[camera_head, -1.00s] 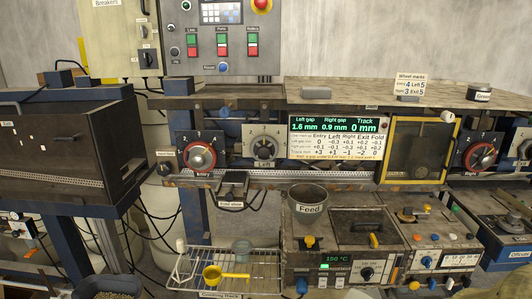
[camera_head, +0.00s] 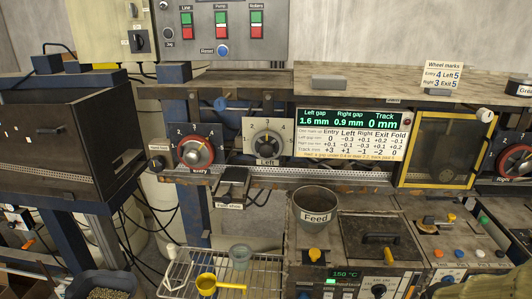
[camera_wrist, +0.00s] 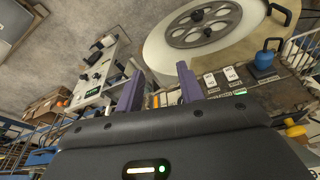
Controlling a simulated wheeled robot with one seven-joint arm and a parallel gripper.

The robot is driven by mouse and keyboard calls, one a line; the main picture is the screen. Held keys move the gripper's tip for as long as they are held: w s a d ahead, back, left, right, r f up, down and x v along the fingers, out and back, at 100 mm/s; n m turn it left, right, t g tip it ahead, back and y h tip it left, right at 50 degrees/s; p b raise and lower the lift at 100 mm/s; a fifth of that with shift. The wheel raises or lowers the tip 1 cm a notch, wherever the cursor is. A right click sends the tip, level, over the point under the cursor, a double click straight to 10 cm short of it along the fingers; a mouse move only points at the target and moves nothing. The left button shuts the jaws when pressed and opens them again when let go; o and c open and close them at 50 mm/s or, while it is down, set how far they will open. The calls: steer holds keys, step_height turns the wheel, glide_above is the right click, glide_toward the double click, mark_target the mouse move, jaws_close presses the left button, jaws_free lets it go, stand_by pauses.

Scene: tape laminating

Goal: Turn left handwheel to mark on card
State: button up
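The left handwheel (camera_head: 267,143) is a grey round knob on a pale square plate with numbers around it and a "Left" label below. Which number it points at is too small to tell surely. The wheel marks card (camera_head: 443,75) stands on the shelf at upper right and reads Entry 4, Left 5, Right 3, Exit 5. My gripper (camera_wrist: 158,90) shows only in the wrist view, its two purple fingers apart with nothing between them. It is away from the handwheel, which is not seen in that view.
The red-ringed Entry handwheel (camera_head: 194,152) sits left of the Left one. A green display (camera_head: 349,119) and a yellow-framed window (camera_head: 441,150) are to the right. Below are a Feed pot (camera_head: 315,207) and a wire rack with a yellow scoop (camera_head: 207,283).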

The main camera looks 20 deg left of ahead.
steer(key=o, duration=0.4)
steer(key=shift+w+a, duration=0.1)
steer(key=shift+w, duration=0.05)
steer(key=shift+c, duration=0.2)
steer(key=w+a+r+n+t+p, duration=0.1)
steer(key=w+a, duration=0.2)
steer(key=w+a+r+n+t+y+p, duration=0.1)
steer(key=w+a, duration=0.1)
steer(key=w+a+r+n+t+p, duration=0.1)
steer(key=w+a+r, duration=0.1)
steer(key=w+a, duration=0.1)
steer(key=shift+w+a+t, duration=0.3)
steer(key=w+a+r+n+t+y+p, duration=0.1)
steer(key=w+a+r+n+t+p, duration=0.2)
steer(key=a+r, duration=0.45)
steer(key=w+a+r+n+t+y+p, duration=0.1)
steer(key=w+a+r+n+t, duration=0.25)
steer(key=a, duration=0.75)
steer(key=s+a+r+t, duration=0.1)
steer(key=a+r, duration=0.1)
steer(key=s+a+r+n+t+p, duration=0.1)
steer(key=a+r+t, duration=0.1)
steer(key=a, duration=0.1)
steer(key=s+a+r+n+t+y, duration=0.1)
steer(key=a+r+t, duration=0.1)
steer(key=a+r, duration=0.1)
steer(key=shift+s, duration=0.1)
